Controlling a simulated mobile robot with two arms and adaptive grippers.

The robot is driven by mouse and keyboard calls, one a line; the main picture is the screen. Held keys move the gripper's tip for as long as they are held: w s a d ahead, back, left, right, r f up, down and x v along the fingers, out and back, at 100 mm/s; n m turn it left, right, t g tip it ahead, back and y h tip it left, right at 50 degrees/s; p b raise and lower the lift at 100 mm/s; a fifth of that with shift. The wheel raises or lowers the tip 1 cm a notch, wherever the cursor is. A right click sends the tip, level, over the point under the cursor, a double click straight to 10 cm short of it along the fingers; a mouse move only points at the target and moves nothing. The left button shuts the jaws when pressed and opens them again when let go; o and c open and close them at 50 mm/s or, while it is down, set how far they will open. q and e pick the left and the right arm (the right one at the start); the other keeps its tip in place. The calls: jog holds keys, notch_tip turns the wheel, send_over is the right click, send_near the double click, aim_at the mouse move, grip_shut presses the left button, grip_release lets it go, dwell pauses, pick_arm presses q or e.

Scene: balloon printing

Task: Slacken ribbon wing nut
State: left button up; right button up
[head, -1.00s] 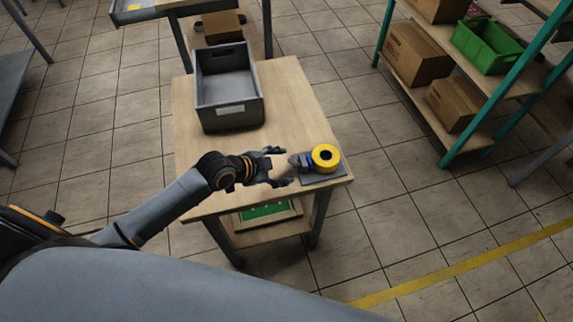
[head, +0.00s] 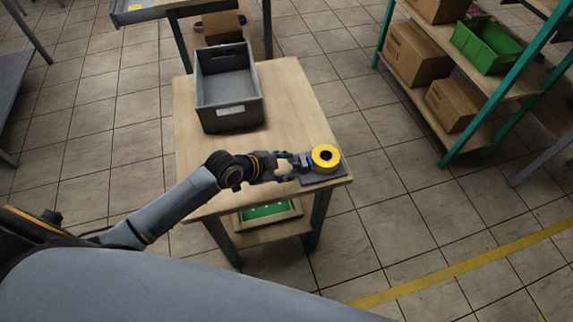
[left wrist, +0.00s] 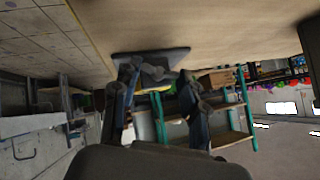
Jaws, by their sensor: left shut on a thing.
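A yellow ribbon roll (head: 326,157) with a dark centre sits on a stand with a dark base plate (head: 326,178), near the right front corner of the wooden table. My left gripper (head: 298,165) reaches in from the left and is shut on the wing nut at the left side of the roll. The fingers mostly hide the nut. In the left wrist view, which is upside down, the fingers (left wrist: 158,95) stand around the stand's side, below the dark base plate (left wrist: 150,52). My right gripper is not in view.
A grey bin (head: 228,95) stands further back on the table (head: 285,100). A green tray (head: 265,210) lies on the lower shelf. A rack with boxes and a green crate (head: 486,47) stands at the right. The tabletop between bin and stand is clear.

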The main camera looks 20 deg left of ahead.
pick_arm(q)
jog(key=shift+w+r, duration=0.1)
jog(key=shift+r, duration=0.05)
jog(key=shift+w+a+n+g+h, duration=0.2)
jog(key=shift+n+g+h, duration=0.35)
jog(key=shift+g, duration=0.65)
jog(key=shift+n, duration=0.25)
jog(key=o, duration=1.2)
jog(key=shift+d, duration=0.1)
jog(key=shift+c, duration=0.2)
jog(key=v, duration=1.2)
